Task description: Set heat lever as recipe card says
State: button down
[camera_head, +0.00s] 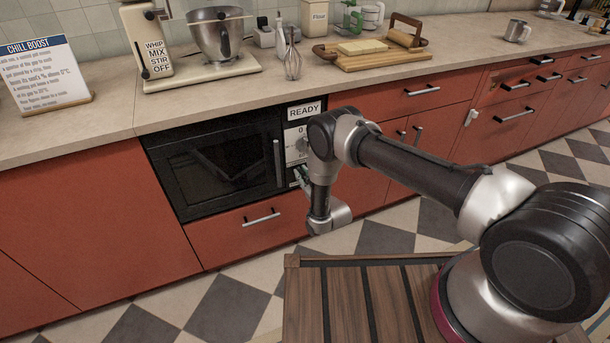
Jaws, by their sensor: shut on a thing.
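The recipe card (42,72), headed "CHILL BOOST", stands upright on the counter at the far left. Its smaller lines are hard to read; one seems to mention 0°C. The black oven (215,170) is built in below the counter. Its light control panel (297,135) is on the right, with a "0" mark near the top and a grey round part lower down. My gripper (300,178) is at the lower part of this panel, shut on what looks like the heat lever. My wrist and the gripper hide the lever and most of its scale.
A READY sign (304,111) sits above the panel. The oven door handle (278,163) is just left of my gripper. A mixer (190,50), whisk (292,62) and cutting board (375,58) stand on the counter. Drawer handles (261,218) stick out below and to the right.

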jog(key=shift+a+f+n, duration=0.1)
jog(key=shift+a+n, duration=0.2)
jog(key=shift+n, duration=0.3)
jog(key=c, duration=1.3)
grip_release()
jog(key=shift+s, duration=0.1)
jog(key=v, duration=1.2)
